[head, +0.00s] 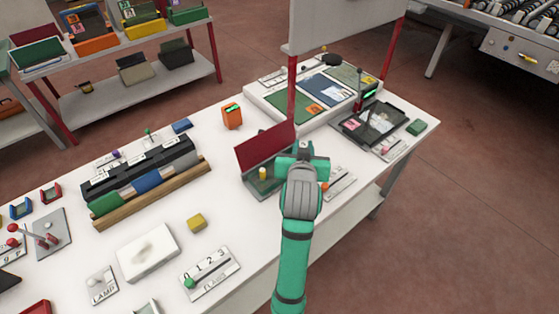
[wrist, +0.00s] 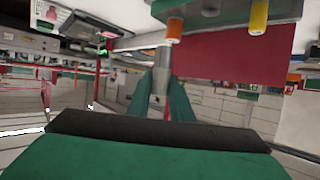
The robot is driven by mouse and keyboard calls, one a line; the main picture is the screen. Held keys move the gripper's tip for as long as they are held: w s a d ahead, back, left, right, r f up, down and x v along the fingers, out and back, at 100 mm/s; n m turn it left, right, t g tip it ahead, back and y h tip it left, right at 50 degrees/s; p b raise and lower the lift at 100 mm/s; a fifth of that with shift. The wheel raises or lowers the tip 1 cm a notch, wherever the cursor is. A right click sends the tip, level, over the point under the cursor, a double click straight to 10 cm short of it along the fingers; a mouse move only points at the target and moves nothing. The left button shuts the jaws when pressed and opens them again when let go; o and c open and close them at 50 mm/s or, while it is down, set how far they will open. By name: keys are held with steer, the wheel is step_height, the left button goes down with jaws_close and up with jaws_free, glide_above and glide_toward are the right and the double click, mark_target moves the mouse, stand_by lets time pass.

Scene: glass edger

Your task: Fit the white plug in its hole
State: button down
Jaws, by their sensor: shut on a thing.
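A box with a dark green top (head: 254,186) stands near the table's front edge, a yellow plug (head: 262,173) upright in it. My gripper (wrist: 161,100) is at the box's right; in the head view my arm hides its fingertips. In the wrist view the fingers are shut on a pale grey-white piece, seemingly the white plug (wrist: 162,62), reaching up towards the green top (wrist: 215,13). The yellow plug (wrist: 258,15) and an orange-tipped plug (wrist: 174,28) show there too. I cannot make out the hole or whether the held plug touches the top.
A dark red panel (head: 266,146) stands upright along the box's back; it is close behind the fingers in the wrist view (wrist: 235,57). A labelled plate (head: 341,181) lies to the right. An orange block (head: 232,116) stands behind.

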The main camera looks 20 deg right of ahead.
steer(key=w+a+f, duration=0.1)
steer(key=f, duration=0.1)
steer(key=w+a+f, duration=0.3)
steer(key=w+f, duration=0.1)
steer(key=shift+w+a+f, duration=0.1)
steer(key=shift+a+f, duration=0.05)
steer(key=shift+a, duration=0.15)
steer(key=f, duration=0.3)
steer(key=shift+w+a+f, duration=0.1)
steer(key=shift+w+a, duration=0.05)
steer(key=shift+a, duration=0.05)
steer(key=shift+f, duration=0.65)
steer(key=c, duration=1.9)
jaws_free()
steer(key=shift+c, duration=0.2)
steer(key=shift+o, duration=0.4)
steer(key=shift+r, duration=0.1)
steer(key=shift+r, duration=0.15)
